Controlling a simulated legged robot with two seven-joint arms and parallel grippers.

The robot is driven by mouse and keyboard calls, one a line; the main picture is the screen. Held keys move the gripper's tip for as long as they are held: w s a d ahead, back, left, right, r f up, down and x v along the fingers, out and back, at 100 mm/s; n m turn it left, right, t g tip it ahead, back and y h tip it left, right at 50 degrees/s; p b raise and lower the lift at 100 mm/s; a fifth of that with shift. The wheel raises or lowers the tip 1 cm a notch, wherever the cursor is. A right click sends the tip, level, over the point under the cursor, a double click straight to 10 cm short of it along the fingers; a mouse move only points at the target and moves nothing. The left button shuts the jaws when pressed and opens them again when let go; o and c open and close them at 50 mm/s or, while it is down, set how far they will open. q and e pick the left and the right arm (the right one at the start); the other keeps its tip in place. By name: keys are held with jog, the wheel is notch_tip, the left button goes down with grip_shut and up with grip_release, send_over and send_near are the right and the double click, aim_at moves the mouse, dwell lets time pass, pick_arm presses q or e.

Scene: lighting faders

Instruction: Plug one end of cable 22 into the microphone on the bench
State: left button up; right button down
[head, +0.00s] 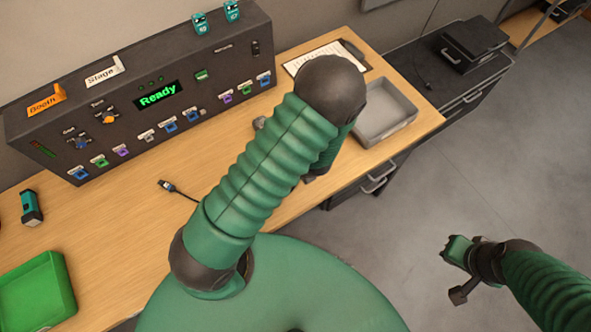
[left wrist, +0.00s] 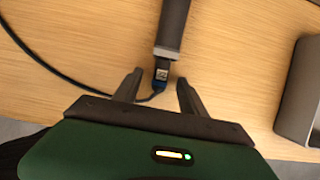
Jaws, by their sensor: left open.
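In the left wrist view, my left gripper (left wrist: 158,88) is open, its fingers on either side of a small dark plug (left wrist: 161,74) with a blue part and a pale label. The plug lies end to end with a dark cylindrical handle (left wrist: 173,25), seemingly the microphone; I cannot tell whether it is seated. Another cable plug (head: 167,185) lies on the bench. My right gripper (head: 459,270) is over the floor; its opening is unclear.
A black fader console (head: 150,135) showing "Ready" stands along the back of the bench (head: 120,215). A grey tray (head: 408,112) and a clipboard (head: 318,57) are at the right. A green tray (head: 38,290) and a teal device (head: 31,207) are at the left.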

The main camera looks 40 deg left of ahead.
pick_arm(q)
jog(key=p+v, duration=0.7)
jog(key=v, duration=0.9)
jog(key=shift+d+r, duration=0.2)
jog(key=shift+r, duration=0.2)
